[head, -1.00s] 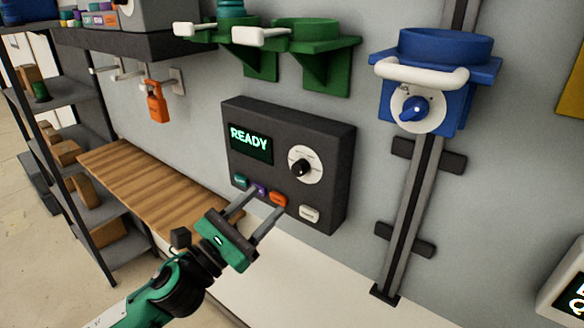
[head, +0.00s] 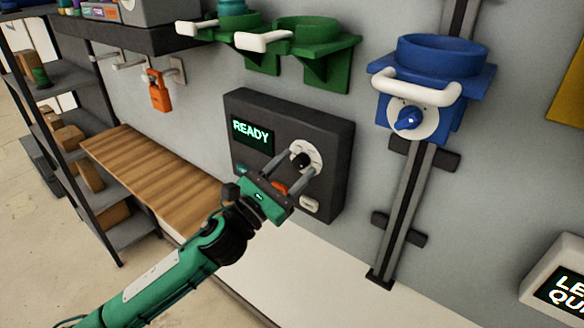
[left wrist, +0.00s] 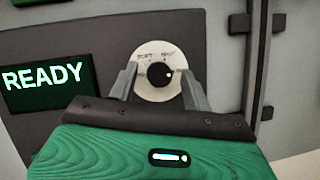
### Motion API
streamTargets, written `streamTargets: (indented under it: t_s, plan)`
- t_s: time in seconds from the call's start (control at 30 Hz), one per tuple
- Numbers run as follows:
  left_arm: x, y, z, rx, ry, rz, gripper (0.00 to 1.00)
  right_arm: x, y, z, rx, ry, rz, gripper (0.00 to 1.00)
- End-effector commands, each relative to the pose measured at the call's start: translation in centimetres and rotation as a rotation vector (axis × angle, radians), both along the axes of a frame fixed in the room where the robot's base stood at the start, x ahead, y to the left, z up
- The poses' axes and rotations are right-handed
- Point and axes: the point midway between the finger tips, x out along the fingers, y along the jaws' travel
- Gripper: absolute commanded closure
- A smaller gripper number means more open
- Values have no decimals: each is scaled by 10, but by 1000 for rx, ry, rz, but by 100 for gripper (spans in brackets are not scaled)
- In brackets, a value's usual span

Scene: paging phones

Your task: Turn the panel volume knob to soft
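The dark grey panel (head: 335,130) is on the wall, with a lit READY screen (head: 252,132). Its black volume knob (head: 299,160) sits on a white dial; the knob also shows in the left wrist view (left wrist: 160,74), where small lettering stands above it. My left gripper (head: 298,163) is open, its two fingers reaching toward the dial. In the left wrist view the fingers (left wrist: 157,88) stand one on each side of the knob, apart from it. I cannot tell how deep the fingertips are. My right gripper is not in view.
Orange (head: 280,187) and white (head: 309,204) buttons lie below the knob, close to my left gripper. A blue holder (head: 430,85) with its own knob is at right. A wooden bench (head: 150,165) is at left. The wall between panel and rail is clear.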

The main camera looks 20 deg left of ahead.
Motion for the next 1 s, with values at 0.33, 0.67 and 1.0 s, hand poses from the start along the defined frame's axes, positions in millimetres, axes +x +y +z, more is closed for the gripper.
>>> streamTargets:
  t_s: [0.33, 0.67, 1.0]
  plan:
    - [0, 0, 0, -1, 0, 0, 95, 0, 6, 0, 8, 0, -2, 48]
    - [-1, -1, -1, -85, 30, 0, 95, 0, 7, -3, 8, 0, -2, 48]
    - [-1, -3, 0, -348, 125, 0, 95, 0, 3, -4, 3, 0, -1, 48]
